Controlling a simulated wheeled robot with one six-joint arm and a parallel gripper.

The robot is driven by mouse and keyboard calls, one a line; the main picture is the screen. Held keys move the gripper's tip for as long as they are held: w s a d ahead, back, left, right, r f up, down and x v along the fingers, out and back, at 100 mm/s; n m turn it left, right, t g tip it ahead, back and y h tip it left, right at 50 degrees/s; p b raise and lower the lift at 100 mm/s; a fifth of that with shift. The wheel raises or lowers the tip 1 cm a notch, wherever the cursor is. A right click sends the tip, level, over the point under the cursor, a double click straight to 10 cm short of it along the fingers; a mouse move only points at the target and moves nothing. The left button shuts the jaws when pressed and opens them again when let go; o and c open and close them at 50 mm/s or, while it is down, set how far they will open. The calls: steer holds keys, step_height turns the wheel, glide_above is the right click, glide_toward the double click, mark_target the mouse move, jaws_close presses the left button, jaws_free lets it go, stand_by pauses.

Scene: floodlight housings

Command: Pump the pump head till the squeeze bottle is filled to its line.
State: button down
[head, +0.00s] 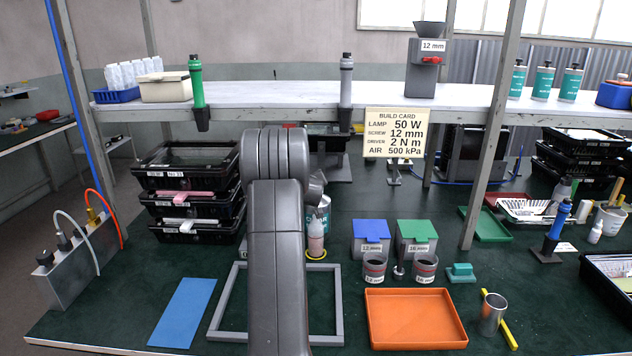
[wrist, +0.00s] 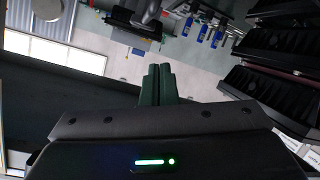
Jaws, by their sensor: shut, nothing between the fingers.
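I cannot make out the pump head; my arm hides that area. My gripper (wrist: 160,80) shows in the wrist view with its dark green fingers together and nothing between them. In the head view my arm hides the fingers, so their distance to the bottle cannot be told.
Blue and green lidded bins (head: 371,238), dark cups (head: 374,268) and an orange tray (head: 415,318) stand to the right. Stacked black trays (head: 190,190) stand left. A shelf (head: 270,93) crosses above.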

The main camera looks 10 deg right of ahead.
steer(key=m, duration=0.2)
steer(key=s+d+r+m+t+h, duration=0.1)
steer(key=d+r+m, duration=0.1)
steer(key=m, duration=0.1)
steer(key=shift+s+r+m+t+h, duration=0.25)
steer(key=shift+m+t+h, duration=0.05)
steer(key=shift+w, duration=0.15)
steer(key=p+x, duration=0.4)
steer(key=x, duration=0.5)
steer(key=shift+w, duration=0.4)
step_height(320, 180, down, 3)
steer(key=shift+d+r, duration=0.1)
steer(key=shift+w+f, duration=0.1)
steer(key=shift+f, duration=0.6)
